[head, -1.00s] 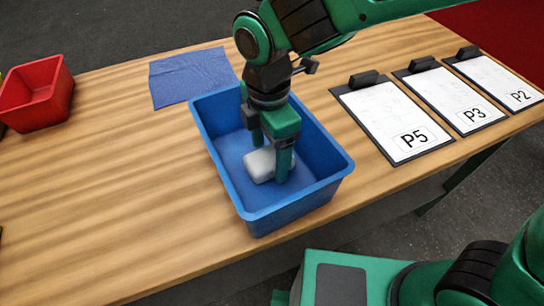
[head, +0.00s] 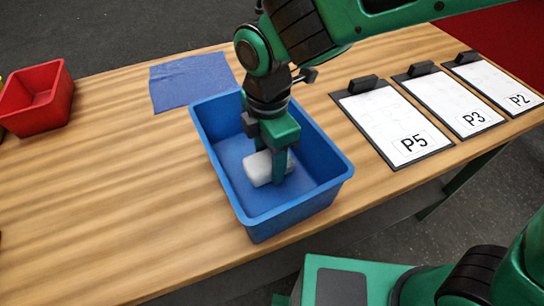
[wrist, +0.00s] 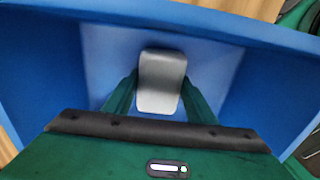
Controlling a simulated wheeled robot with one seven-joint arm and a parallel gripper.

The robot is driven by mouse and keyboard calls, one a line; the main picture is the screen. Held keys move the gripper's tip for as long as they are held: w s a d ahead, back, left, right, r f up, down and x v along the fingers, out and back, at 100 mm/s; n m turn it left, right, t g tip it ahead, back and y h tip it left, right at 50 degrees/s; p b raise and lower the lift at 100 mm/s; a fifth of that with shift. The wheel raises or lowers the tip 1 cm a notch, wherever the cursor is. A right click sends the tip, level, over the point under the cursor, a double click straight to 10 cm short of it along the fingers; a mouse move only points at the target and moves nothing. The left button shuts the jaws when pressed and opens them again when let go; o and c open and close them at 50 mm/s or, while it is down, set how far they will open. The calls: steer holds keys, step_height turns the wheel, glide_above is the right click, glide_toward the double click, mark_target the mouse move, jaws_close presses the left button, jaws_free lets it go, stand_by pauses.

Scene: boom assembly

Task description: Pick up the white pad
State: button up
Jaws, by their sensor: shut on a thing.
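The white pad (head: 258,168) is a small rounded block inside the blue bin (head: 210,150). My gripper (head: 270,165) reaches down into the bin and is shut on the pad. In the wrist view the pad (wrist: 161,80) sits between the two green fingers (wrist: 160,98), one at each side. Part of the pad is hidden behind a finger in the head view. I cannot tell whether the pad touches the bin floor.
The bin's walls surround my gripper. A blue cloth (head: 190,80) lies behind the bin. A red bin (head: 38,98) stands at the far left. Clipboards marked P5 (head: 385,115), P3 (head: 455,98) and P2 (head: 497,80) lie to the right.

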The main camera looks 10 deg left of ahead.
mark_target(269, 160)
step_height(269, 160, up, 18)
steer(key=shift+f, duration=0.15)
stand_by(0.4)
steer(key=shift+o, duration=0.9)
steer(key=shift+c, duration=0.4)
steer(key=shift+s, duration=0.2)
